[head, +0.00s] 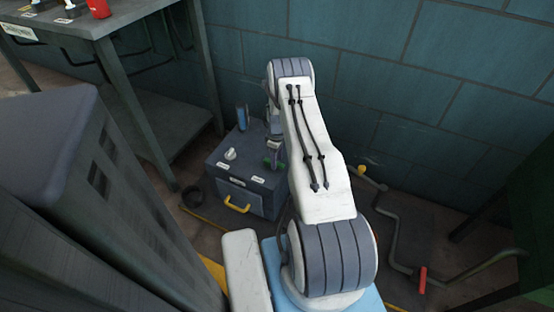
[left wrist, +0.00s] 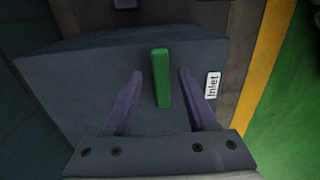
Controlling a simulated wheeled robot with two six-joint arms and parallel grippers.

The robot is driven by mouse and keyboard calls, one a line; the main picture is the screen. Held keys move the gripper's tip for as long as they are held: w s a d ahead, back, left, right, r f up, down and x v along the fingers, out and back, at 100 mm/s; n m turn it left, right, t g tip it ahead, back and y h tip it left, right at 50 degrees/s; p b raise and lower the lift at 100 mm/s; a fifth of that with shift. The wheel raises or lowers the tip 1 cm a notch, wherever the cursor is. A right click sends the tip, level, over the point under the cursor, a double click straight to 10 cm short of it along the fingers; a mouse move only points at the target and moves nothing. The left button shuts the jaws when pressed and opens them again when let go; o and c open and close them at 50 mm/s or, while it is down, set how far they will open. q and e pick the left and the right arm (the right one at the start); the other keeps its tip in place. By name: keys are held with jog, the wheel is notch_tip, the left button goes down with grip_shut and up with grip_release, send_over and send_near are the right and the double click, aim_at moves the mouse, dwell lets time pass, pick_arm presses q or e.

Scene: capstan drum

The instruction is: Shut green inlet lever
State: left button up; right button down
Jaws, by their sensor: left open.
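The green inlet lever (left wrist: 161,78) is on the top face of a dark grey box (left wrist: 85,80), beside a white "Inlet" label (left wrist: 212,85). In the left wrist view it lies lengthwise between my two purple fingers. My left gripper (left wrist: 160,74) is open, with one finger on each side of the lever and a visible gap on both sides. I cannot tell how far above the box top the fingertips are. In the head view a bit of the green lever (head: 267,163) shows beside my left gripper (head: 275,158), and my white arm hides part of the box. My right gripper is not in view.
The box carries a white knob (head: 230,154) and a yellow front handle (head: 237,205). A workbench (head: 130,12) is at upper left, a dark cabinet (head: 120,210) at left. A bent crank with a red grip (head: 422,280) is at right.

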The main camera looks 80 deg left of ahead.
aim_at(278, 162)
pick_arm(q)
notch_tip(278, 162, up, 10)
jog(key=p, duration=0.2)
jog(key=shift+p, duration=0.35)
jog(key=shift+w, duration=0.15)
